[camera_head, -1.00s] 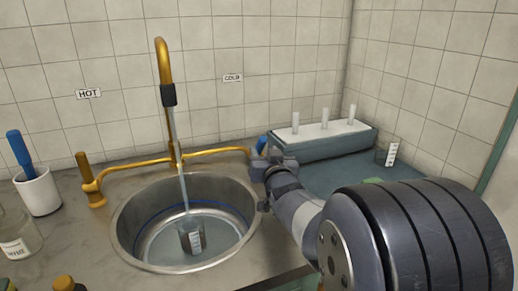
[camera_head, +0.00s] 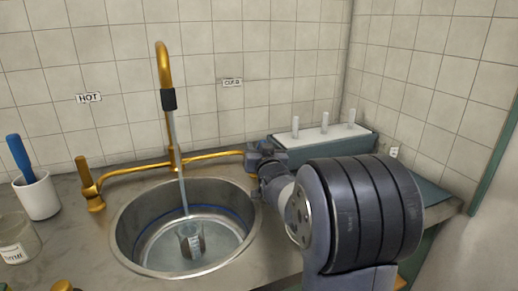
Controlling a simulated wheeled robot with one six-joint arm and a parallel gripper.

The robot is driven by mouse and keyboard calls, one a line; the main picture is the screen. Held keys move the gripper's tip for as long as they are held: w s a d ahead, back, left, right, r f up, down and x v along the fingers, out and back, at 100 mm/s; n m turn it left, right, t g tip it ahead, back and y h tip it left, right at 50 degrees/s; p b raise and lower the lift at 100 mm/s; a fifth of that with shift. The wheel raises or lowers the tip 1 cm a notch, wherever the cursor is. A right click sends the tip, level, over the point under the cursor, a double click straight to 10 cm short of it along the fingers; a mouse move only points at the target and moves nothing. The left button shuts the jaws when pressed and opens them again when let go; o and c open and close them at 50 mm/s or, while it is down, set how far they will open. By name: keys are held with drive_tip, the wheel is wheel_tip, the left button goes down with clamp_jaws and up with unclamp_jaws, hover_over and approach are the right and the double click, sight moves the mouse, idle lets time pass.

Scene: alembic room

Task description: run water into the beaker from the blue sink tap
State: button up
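The brass tap (camera_head: 164,65) arches over the round steel sink (camera_head: 128,240). A thin stream of water (camera_head: 178,160) falls from its dark nozzle toward a small clear beaker (camera_head: 190,241) standing on the sink floor. The stream reaches the beaker's mouth area; its fill level is hard to read. My gripper (camera_head: 263,152) is at the right end of the brass pipe, below the COLD label, where the blue handle is now hidden behind it. Its fingers are too small and dark to tell open from shut.
A brass handle (camera_head: 84,172) stands left under the HOT label (camera_head: 89,98). A white cup (camera_head: 40,196) with a blue-handled tool and a glass jar (camera_head: 17,240) stand at far left. A rack with white pegs (camera_head: 322,136) is behind my arm at right.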

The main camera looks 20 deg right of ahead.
clamp_jaws()
drive_tip(key=shift+r+p, duration=0.15)
drive_tip(key=shift+p, duration=0.2)
drive_tip(key=p, duration=0.2)
drive_tip(key=g+p, duration=0.1)
drive_tip(key=p, duration=0.1)
drive_tip(key=shift+w+r+g, duration=0.3)
drive_tip(key=shift+r, duration=0.05)
drive_tip(key=g+p, duration=0.1)
drive_tip(key=p, duration=0.1)
drive_tip(key=g+p, duration=0.1)
drive_tip(key=p, duration=0.2)
drive_tip(key=shift+w+r+n+p, duration=0.1)
drive_tip(key=shift+w+n+p, duration=0.2)
drive_tip(key=shift+w+p, duration=0.1)
drive_tip(key=g+p, duration=0.1)
drive_tip(key=p, duration=0.3)
drive_tip(key=w+g+p, duration=0.1)
drive_tip(key=p, duration=0.4)
drive_tip(key=shift+f+g+y, duration=0.2)
drive_tip(key=shift+g+y, duration=0.1)
drive_tip(key=shift+g, duration=0.1)
drive_tip(key=shift+w+f+g+p, duration=0.2)
drive_tip(key=shift+g+p, duration=0.1)
drive_tip(key=shift+p, duration=0.6)
drive_tip(key=shift+f, duration=0.15)
